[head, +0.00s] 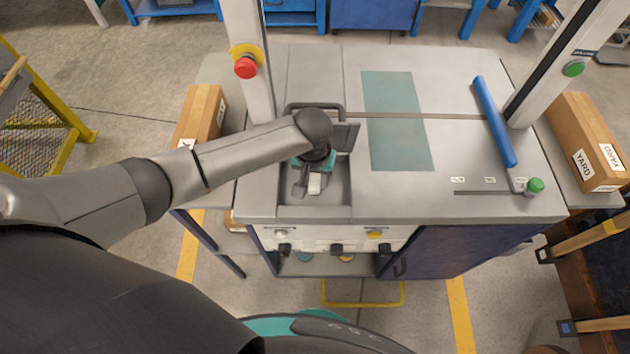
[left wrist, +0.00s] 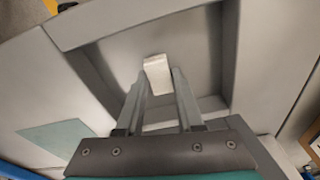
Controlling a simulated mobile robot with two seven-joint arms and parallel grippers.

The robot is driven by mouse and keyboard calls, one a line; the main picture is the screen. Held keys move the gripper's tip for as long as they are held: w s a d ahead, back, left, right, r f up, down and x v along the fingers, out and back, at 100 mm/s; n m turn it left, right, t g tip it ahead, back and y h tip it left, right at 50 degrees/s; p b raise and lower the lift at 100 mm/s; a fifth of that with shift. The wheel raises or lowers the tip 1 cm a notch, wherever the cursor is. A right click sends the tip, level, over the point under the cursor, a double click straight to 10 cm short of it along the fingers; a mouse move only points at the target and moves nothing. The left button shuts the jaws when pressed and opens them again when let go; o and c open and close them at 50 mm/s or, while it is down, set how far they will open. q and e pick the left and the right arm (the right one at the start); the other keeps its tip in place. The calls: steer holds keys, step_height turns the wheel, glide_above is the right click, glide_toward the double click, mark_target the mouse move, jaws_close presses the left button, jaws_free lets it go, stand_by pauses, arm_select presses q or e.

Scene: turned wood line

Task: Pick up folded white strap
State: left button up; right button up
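The folded white strap (head: 315,184) is a small pale block in the grey recessed tray (head: 316,212) at the left of the workbench. In the left wrist view the strap (left wrist: 158,75) sits between my two left fingertips and fills the gap between them. My left gripper (head: 313,184) points down into the tray and looks shut on the strap. In the left wrist view my left gripper (left wrist: 160,82) shows both fingers along the strap's sides. Whether the strap touches the tray floor cannot be told. My right gripper is not in view.
The tray walls surround my left gripper closely. The bench top (head: 462,147) carries a green mat (head: 397,120), a blue bar (head: 494,120) and a green knob (head: 535,185). Posts stand on both sides, the left one with a red button (head: 246,67). Cardboard boxes (head: 586,140) flank the bench.

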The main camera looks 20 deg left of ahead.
arm_select(q)
jaws_close()
steer(key=shift+r, duration=0.1)
